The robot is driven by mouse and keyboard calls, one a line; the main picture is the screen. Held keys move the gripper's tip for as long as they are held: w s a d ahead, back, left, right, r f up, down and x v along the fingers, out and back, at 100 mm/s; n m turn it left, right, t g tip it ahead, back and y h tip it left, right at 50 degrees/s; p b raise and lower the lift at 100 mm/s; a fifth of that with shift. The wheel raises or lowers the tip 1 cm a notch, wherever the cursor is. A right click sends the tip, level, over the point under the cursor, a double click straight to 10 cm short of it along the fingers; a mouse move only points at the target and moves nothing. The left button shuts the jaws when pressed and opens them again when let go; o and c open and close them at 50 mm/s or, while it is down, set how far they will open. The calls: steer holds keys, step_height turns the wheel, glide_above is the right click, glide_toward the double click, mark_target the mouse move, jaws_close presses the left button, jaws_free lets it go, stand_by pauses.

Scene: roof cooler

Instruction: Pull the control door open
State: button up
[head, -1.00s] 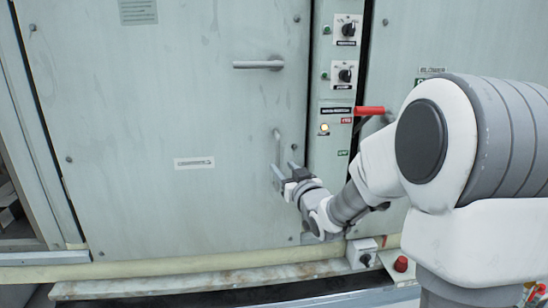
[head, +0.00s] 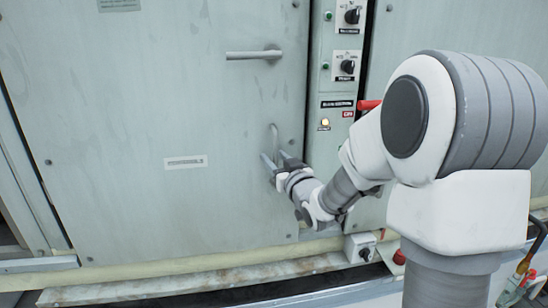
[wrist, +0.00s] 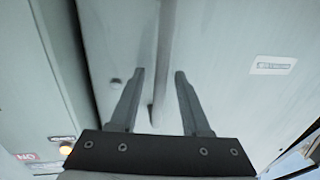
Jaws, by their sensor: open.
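The control door (head: 160,110) is a large pale grey-green panel and looks shut against its frame. A thin vertical pull handle (head: 274,136) stands near its right edge, below a horizontal lever handle (head: 254,54). My gripper (head: 274,157) is open at the lower part of the vertical handle, with one finger to each side of it in the picture. In the wrist view, the handle (wrist: 164,50) runs between the two spread fingers of my gripper (wrist: 160,74). I cannot tell whether either finger touches it. The handle's lower end is partly hidden in the head view.
A narrow control strip with knobs (head: 347,67) and a lit lamp (head: 324,123) is right of the door. A ledge (head: 200,277) and a small switch box (head: 360,247) lie below.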

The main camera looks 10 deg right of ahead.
jaws_close()
stand_by(1.4)
